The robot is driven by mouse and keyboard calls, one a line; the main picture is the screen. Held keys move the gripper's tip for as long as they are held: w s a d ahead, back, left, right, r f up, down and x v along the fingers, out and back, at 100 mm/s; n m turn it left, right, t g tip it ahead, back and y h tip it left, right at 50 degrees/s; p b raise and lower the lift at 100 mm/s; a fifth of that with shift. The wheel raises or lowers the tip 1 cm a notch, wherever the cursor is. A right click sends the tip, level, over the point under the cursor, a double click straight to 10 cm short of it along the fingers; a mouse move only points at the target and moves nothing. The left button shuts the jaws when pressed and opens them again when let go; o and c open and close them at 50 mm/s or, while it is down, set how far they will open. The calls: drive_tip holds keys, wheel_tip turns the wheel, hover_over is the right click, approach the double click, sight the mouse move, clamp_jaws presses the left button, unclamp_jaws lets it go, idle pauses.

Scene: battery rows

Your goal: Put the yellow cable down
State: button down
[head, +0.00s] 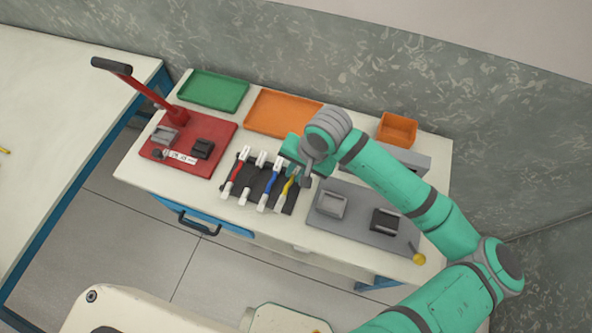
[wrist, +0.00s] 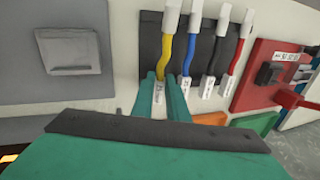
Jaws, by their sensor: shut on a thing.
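The yellow cable (head: 287,190) lies at the right end of a row of cables on a dark rack (head: 252,188) in the head view. In the wrist view the yellow cable (wrist: 167,47) runs up from my gripper (wrist: 164,88), with its white end at the top edge. The two green fingers are shut on the cable's near end, by a white label. The cable appears to lie in its place on the dark rack (wrist: 150,35), beside the blue cable (wrist: 191,45). In the head view my wrist covers part of the cable's far end.
Black and red cables lie left of the blue one in the head view. A grey plate (head: 352,235) with two blocks is to the right. A red plate (head: 215,140) with a lever is at left. Green (head: 215,88) and orange (head: 283,111) trays stand behind.

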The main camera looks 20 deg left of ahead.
drive_tip(key=shift+f, duration=0.25)
drive_tip(key=c, duration=1.7)
unclamp_jaws()
drive_tip(key=shift+d, duration=0.1)
drive_tip(key=shift+c, duration=0.2)
drive_tip(key=v, duration=1.2)
drive_tip(key=shift+r, duration=0.35)
